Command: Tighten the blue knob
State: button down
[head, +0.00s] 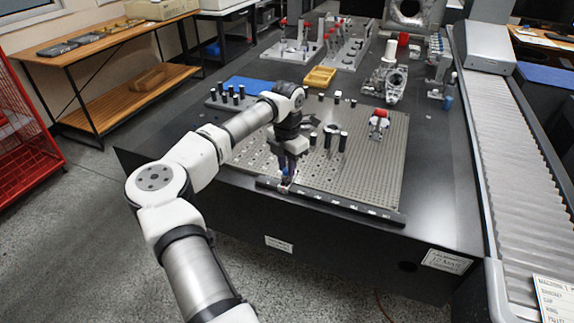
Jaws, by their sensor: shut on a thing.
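My gripper (288,172) points down over the front edge of the perforated grey plate (370,170), just behind a black labelled bar (335,203). It is shut on a narrow part with a dark blue patch, which I take to be the blue knob (291,162). The fingers hide most of the knob, and its seat is too small to make out. A second small blue part (447,103) shows low on a fixture at the right of the table.
A red-topped clamp (379,122) and several black-topped posts (343,142) stand on the plate. A roller conveyor (500,150) runs along the right. The plate's front right is clear.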

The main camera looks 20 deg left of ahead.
jog(key=shift+r+m, duration=0.1)
jog(key=shift+m, duration=1)
jog(key=c, duration=1.2)
grip_release()
notch_tip(320, 180, up, 14)
jog(key=b, duration=0.1)
